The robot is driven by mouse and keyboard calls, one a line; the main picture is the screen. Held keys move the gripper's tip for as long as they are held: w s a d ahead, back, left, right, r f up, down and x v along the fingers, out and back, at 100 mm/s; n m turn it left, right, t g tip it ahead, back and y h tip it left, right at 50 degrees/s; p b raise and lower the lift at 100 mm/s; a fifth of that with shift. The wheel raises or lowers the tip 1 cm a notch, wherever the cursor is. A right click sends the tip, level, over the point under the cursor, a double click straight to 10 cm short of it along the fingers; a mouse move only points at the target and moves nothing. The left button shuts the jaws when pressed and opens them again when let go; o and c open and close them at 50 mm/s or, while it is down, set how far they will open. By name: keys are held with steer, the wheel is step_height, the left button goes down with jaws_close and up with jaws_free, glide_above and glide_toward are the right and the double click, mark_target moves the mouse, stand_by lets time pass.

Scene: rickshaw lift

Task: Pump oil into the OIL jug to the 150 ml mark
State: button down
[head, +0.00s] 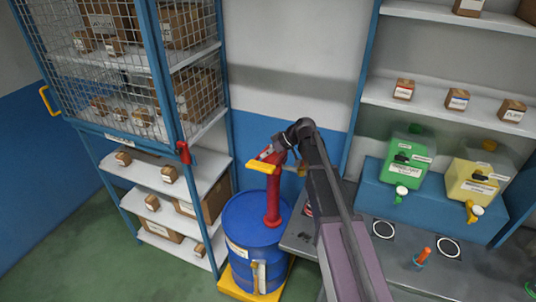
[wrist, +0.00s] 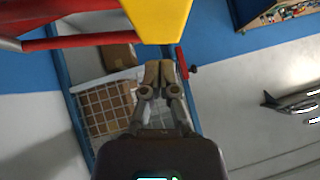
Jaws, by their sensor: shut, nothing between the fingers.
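A blue drum (head: 245,222) carries a red hand pump (head: 273,198) with a yellow handle (head: 262,167). In the wrist view the yellow handle (wrist: 157,18) fills the top, just beyond my fingertips; I cannot tell whether they touch it. My gripper (wrist: 158,74) is shut and empty. In the head view my gripper (head: 268,154) is at the pump top, beside the handle. A pale, narrow jug (head: 259,277) stands in front of the drum; its label, marks and oil level are too small to read.
A yellow tray (head: 232,288) is under the drum. A blue shelf rack (head: 150,180) with boxes and a mesh cage stands left. A grey bench (head: 400,262) at right holds green (head: 412,152) and yellow (head: 472,180) containers on a blue stand.

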steer(key=shift+s+f+b, duration=0.15)
steer(key=shift+f+b, duration=0.35)
steer(key=shift+f, duration=0.1)
steer(key=shift+s+f+b, duration=0.15)
steer(key=shift+f+b, duration=0.3)
steer(key=shift+f, duration=0.15)
steer(key=shift+d+f, duration=0.1)
steer(key=shift+f, duration=0.05)
